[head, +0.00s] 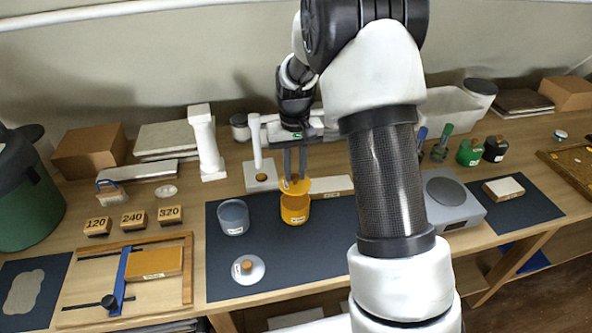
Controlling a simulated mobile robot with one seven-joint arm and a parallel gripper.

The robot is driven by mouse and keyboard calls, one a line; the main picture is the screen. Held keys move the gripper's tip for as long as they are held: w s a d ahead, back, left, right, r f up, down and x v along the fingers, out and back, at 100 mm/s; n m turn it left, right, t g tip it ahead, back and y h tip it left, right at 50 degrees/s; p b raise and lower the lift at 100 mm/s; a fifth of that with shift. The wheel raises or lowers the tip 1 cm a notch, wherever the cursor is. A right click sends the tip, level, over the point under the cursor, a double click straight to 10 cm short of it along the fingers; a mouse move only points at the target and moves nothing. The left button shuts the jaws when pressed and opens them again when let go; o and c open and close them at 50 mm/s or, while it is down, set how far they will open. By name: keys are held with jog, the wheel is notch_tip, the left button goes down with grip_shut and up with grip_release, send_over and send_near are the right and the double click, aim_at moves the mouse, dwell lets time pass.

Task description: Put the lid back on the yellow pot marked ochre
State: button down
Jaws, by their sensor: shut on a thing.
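The yellow pot (295,213) stands upright on the dark blue mat, with a small white label on its front. My gripper (295,176) points down over it and is shut on the yellow lid (300,187). The lid is at the pot's mouth or just above it. I cannot tell whether the two touch. The lid hides much of the pot's opening, and the label is too small to read.
A blue-grey pot (233,220) stands left of the yellow pot, and a white lid with a wooden knob (248,270) lies in front. A white stand (261,178) is close behind. A grey scale (447,203) stands right. The mat's (318,260) front right is bare.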

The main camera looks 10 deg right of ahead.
aim_at(295, 184)
jog(key=shift+f+b, duration=1.7)
jog(key=shift+f, duration=1.1)
jog(key=shift+f, duration=0.15)
jog(key=c, duration=1)
grip_release()
jog(key=shift+r+p, duration=2.3)
jog(key=shift+r, duration=1.25)
